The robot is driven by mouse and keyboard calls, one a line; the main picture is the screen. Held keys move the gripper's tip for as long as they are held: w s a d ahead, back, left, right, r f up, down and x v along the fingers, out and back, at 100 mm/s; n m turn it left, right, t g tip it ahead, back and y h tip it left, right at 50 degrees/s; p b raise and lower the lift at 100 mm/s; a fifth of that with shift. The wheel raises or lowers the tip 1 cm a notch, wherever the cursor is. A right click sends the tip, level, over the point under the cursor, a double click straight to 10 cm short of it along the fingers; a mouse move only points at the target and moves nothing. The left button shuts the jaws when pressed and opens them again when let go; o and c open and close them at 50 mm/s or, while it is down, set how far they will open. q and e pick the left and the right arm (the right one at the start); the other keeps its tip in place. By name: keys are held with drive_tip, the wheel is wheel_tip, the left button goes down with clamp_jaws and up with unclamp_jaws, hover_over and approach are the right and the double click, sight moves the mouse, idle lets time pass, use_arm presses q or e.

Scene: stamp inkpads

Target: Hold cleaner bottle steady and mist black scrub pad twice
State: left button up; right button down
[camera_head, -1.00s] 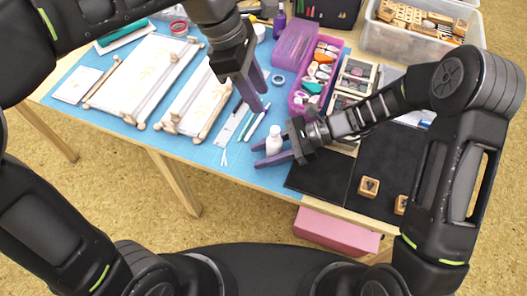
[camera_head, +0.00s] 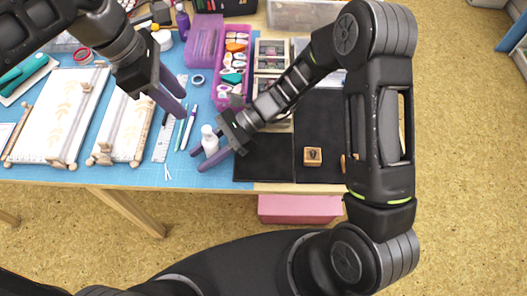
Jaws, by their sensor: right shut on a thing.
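The white cleaner bottle (camera_head: 209,143) stands upright near the front edge of the blue mat. My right gripper (camera_head: 205,158) reaches in from the right and is shut on the bottle, one finger on each side. Part of the bottle is hidden by the fingers. A flat black pad (camera_head: 264,160), which looks like the scrub pad, lies just right of this gripper at the table's front edge. My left gripper (camera_head: 178,98) hangs above the mat, up and left of the bottle. Its fingers are apart, with nothing seen between them.
Thin pens and a ruler (camera_head: 163,138) lie left of the bottle. A purple case (camera_head: 232,75) of stamps and ink trays (camera_head: 270,60) stand behind. A larger dark surface (camera_head: 318,135) holds a wooden stamp (camera_head: 313,156).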

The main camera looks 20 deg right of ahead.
use_arm(q)
drive_tip(key=shift+c, duration=0.4)
drive_tip(key=shift+d, duration=0.15)
drive_tip(key=shift+c, duration=0.6)
drive_tip(key=s+d, duration=0.1)
drive_tip(key=d, duration=0.1)
drive_tip(key=d+m+y, duration=0.1)
drive_tip(key=d, duration=0.1)
drive_tip(key=s+d+m, duration=0.1)
drive_tip(key=d, duration=0.1)
drive_tip(key=shift+s+d+y, duration=0.15)
drive_tip(key=shift+s+y, duration=0.15)
drive_tip(key=shift+y, duration=0.1)
clamp_jaws()
drive_tip(key=shift+w+a+t+y, duration=0.3)
drive_tip(key=shift+w+a+y, duration=0.65)
drive_tip(key=shift+a+y, duration=0.25)
drive_tip(key=shift+f, duration=0.2)
drive_tip(key=shift+f, duration=3.15)
